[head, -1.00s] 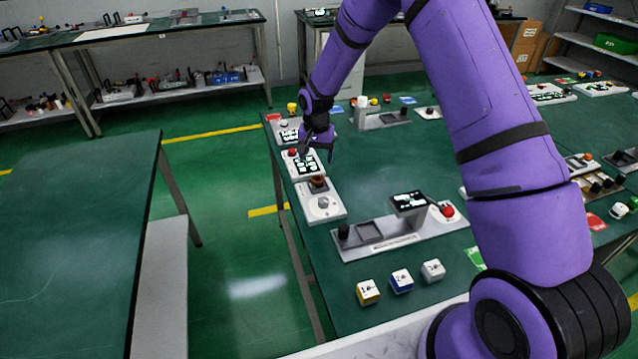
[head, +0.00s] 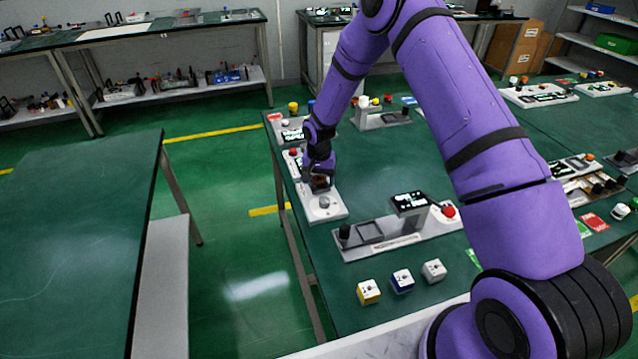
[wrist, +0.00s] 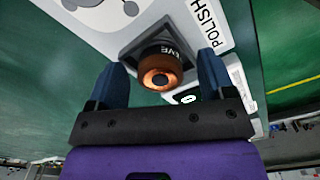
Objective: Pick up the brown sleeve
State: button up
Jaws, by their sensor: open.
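The brown sleeve (wrist: 160,70) is a short copper-brown ring with a dark hole. In the wrist view it sits on a dark square holder (wrist: 130,48) on a white station (wrist: 90,25), and part of a label shows on its side. My gripper (wrist: 162,75) is open, with one blue-grey finger on each side of the sleeve and gaps still showing. In the head view my gripper (head: 319,180) is low over the white station at the left edge of the green table, and it hides most of the sleeve (head: 320,183).
A grey knob (head: 324,202) stands on the same station, nearer me. A grey station with a dark tray (head: 370,232) and several small cubes (head: 402,281) lie closer on the green table (head: 375,175). The table middle is largely clear.

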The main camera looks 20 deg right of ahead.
jog(key=c, duration=1)
